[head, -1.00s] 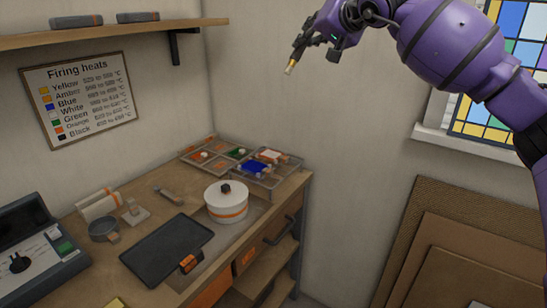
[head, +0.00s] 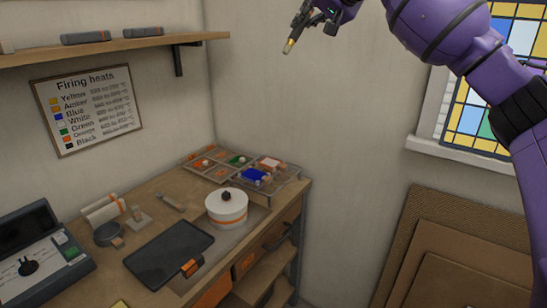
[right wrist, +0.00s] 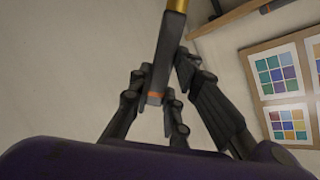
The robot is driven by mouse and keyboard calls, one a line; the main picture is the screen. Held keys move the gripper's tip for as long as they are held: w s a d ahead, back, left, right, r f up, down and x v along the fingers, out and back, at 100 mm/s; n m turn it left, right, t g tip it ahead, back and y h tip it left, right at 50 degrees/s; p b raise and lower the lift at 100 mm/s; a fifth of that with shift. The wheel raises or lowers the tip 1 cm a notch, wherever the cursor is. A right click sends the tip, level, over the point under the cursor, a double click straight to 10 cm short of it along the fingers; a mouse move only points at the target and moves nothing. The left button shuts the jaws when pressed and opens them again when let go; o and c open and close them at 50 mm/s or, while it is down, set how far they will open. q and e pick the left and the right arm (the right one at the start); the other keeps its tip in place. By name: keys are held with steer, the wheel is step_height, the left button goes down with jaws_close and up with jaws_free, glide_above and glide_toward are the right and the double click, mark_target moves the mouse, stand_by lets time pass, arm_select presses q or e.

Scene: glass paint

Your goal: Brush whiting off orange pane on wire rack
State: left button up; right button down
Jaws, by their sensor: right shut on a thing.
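The wire rack (head: 285,186) stands at the far right corner of the bench. On it lie a blue pane (head: 252,174) and a mostly white-topped pane (head: 269,162) with orange showing at its edge, likely whiting on orange glass. My right gripper (head: 312,17) is high above and to the right of the rack, well apart from it. It is shut on a dark-handled brush (head: 290,44) with a brass ferrule, pointing down-left. In the right wrist view the brush handle (right wrist: 170,50) sits between the fingers. My left gripper is out of view.
A compartment tray (head: 203,171) with orange and green pieces sits left of the rack. A white lidded pot (head: 227,208), a black flat tray (head: 168,252) and a grey device (head: 38,255) stand nearer. A shelf (head: 130,45) juts out above. Boards (head: 450,250) lean at right.

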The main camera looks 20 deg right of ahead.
step_height(320, 180, up, 2)
steer(key=shift+r, duration=0.2)
stand_by(0.4)
